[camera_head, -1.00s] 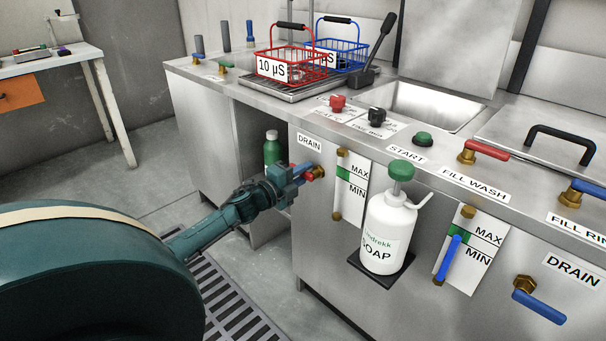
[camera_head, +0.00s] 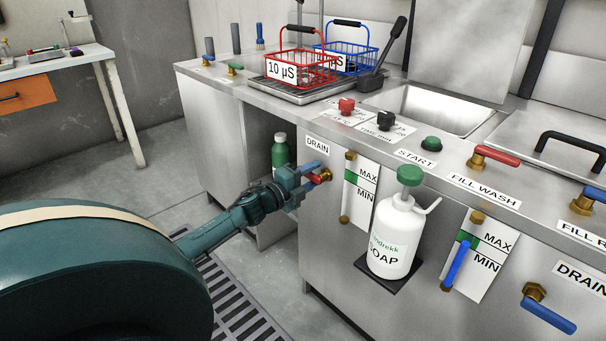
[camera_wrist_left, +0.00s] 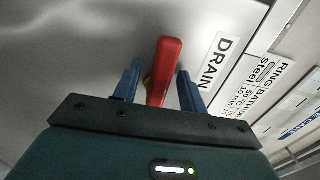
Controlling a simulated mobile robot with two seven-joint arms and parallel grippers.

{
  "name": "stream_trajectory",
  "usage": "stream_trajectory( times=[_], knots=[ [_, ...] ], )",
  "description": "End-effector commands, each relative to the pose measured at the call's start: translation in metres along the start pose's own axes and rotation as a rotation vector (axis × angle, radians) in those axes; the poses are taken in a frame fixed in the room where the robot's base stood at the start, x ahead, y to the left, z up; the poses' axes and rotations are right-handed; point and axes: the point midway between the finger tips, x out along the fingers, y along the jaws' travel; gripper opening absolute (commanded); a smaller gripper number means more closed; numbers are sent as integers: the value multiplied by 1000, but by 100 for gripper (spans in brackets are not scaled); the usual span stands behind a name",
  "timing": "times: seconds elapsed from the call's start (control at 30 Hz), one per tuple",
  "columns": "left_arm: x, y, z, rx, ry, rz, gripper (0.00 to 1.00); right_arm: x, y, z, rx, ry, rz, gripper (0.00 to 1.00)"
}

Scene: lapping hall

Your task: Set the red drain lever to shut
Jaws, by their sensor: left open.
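The red drain lever (camera_head: 314,179) sits on a brass valve (camera_head: 325,174) below the left DRAIN label (camera_head: 317,145) on the steel front. In the left wrist view the red lever (camera_wrist_left: 163,72) stands between two blue fingers, with a gap on each side. My left gripper (camera_head: 312,174) is open around the lever; in the left wrist view the gripper (camera_wrist_left: 158,82) shows no clear contact. Part of the lever is hidden by the fingers in the head view. My right gripper is not in view.
A soap bottle (camera_head: 395,238) stands on a small black shelf right of the valve, past a level gauge (camera_head: 361,191). A green bottle (camera_head: 280,150) stands in the open bay behind my arm. A blue-handled drain valve (camera_head: 548,314) is at the far right.

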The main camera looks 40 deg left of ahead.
Motion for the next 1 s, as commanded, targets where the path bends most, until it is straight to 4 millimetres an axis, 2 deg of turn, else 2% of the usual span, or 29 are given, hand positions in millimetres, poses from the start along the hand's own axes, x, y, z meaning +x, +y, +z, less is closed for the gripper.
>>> stream_trajectory(
  times=[0.17,0.5,0.7,0.83,1.0],
  knots=[
    [-17,0,0,-2,1,2,42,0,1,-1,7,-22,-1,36],
    [-83,-1,0,-2,0,5,42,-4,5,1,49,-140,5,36],
    [-115,0,0,-1,0,3,42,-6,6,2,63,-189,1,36],
    [-126,0,-1,-1,1,1,42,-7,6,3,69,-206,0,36],
    [-131,0,0,1,0,0,42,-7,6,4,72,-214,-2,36]
  ],
)
